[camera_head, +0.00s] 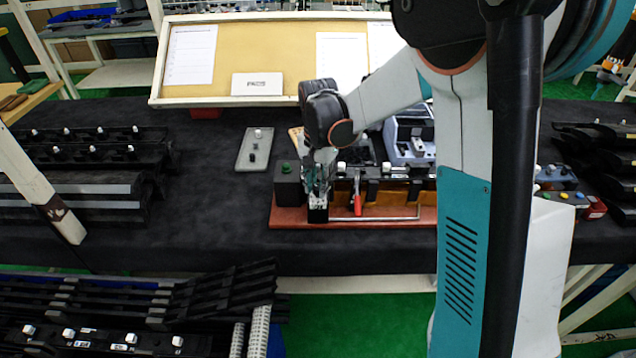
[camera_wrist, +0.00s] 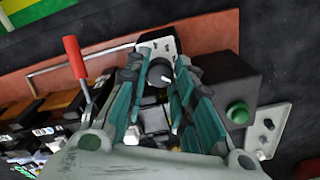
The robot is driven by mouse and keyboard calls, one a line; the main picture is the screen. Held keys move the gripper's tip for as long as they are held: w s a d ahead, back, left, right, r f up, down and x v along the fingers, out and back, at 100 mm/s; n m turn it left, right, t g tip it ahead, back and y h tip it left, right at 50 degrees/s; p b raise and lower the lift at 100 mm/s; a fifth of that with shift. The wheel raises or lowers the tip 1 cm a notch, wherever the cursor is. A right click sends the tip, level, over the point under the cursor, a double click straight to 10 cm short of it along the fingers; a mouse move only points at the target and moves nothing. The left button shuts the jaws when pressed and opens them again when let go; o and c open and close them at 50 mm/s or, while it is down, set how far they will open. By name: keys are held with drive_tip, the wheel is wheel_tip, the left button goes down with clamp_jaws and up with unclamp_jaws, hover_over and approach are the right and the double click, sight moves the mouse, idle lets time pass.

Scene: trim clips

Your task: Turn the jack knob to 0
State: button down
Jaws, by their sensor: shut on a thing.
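The jack knob (camera_wrist: 159,71) is a round black knob with a white pointer mark, on a small unit with a pale, holed face plate (camera_wrist: 155,43). The pointer's tip is towards the right in the wrist view; I cannot read a 0 or any scale. My gripper (camera_wrist: 164,66) is shut on the knob, one teal finger on each side. In the head view my gripper (camera_head: 319,188) points down over the small black-and-white jack unit (camera_head: 318,210) at the left front of the red-brown board, and it hides the knob there.
A black box with a green button (camera_wrist: 237,112) stands close beside my gripper. A red-handled lever (camera_wrist: 75,58) is on the other side. The red-brown board (camera_head: 390,218) carries a row of fittings. A grey plate (camera_head: 246,160) lies left; the dark table between there and the left racks is clear.

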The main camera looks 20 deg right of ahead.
drive_tip(key=m, duration=0.5)
drive_tip(key=shift+m, duration=2.4)
drive_tip(key=c, duration=1.3)
unclamp_jaws()
drive_tip(key=shift+c, duration=0.2)
drive_tip(key=shift+r, duration=0.1)
wheel_tip(320, 180, up, 12)
